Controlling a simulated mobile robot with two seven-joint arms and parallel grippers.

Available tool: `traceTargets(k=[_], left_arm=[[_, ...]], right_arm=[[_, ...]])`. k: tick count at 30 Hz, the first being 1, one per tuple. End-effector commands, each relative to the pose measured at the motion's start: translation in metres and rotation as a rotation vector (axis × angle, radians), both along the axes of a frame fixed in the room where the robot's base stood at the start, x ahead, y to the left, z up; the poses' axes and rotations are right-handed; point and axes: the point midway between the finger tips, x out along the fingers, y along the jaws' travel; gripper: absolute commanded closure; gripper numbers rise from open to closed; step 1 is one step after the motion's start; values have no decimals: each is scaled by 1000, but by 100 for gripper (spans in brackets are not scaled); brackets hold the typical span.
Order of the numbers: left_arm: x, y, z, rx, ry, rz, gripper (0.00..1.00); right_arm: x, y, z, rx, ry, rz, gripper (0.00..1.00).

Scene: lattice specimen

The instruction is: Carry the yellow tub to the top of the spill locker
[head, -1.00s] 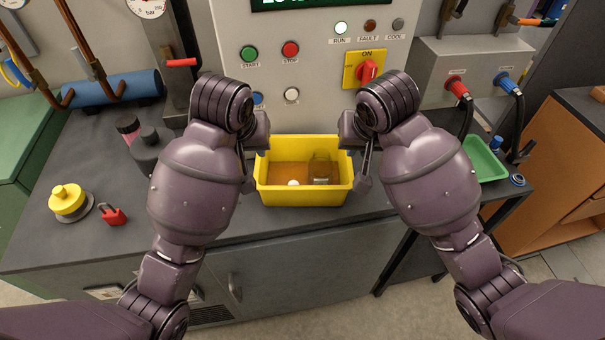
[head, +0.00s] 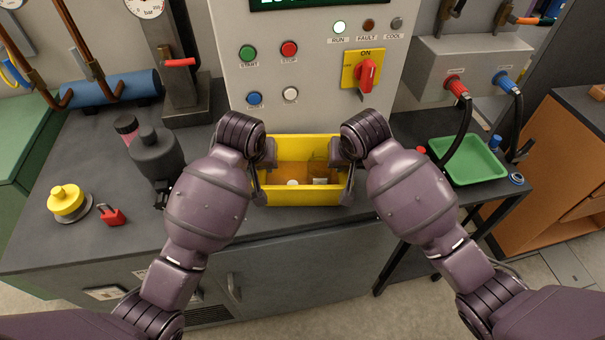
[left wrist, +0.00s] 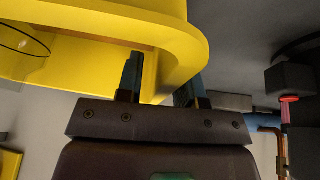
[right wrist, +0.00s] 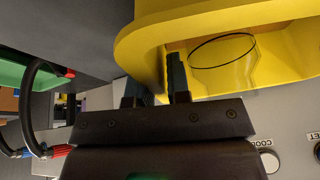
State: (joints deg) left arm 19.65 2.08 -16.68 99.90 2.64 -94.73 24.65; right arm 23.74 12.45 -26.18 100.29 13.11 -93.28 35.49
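The yellow tub (head: 302,194) stands on the dark bench top, in front of the control panel. A small white round item (head: 292,183) and a clear item lie in it. My left gripper (head: 264,178) is at its left end wall and my right gripper (head: 342,178) at its right end wall. In the left wrist view, the fingers (left wrist: 158,88) straddle the tub wall, with a gap beside it. In the right wrist view, the fingers (right wrist: 156,86) straddle the opposite wall, more narrowly spaced. I cannot tell which furniture is the spill locker.
A green tray (head: 468,160) and cables are at right. The panel with a red switch (head: 366,74) rises close behind. A wooden cabinet (head: 553,165) stands far right.

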Motion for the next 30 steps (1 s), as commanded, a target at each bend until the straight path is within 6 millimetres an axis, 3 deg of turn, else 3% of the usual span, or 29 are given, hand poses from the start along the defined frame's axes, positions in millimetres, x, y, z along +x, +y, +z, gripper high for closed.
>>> traceTargets(k=[14,18,21,30], left_arm=[[5,-1,-11,0,-1,0,66],[5,-1,-11,0,-1,0,83],[5,-1,-11,0,-1,0,98],[5,-1,-10,-1,-2,0,100]], right_arm=[[5,1,-11,1,-1,0,83],[5,1,-11,1,-1,0,100],[5,1,-11,1,-1,0,100],[5,1,-10,1,-2,0,100]])
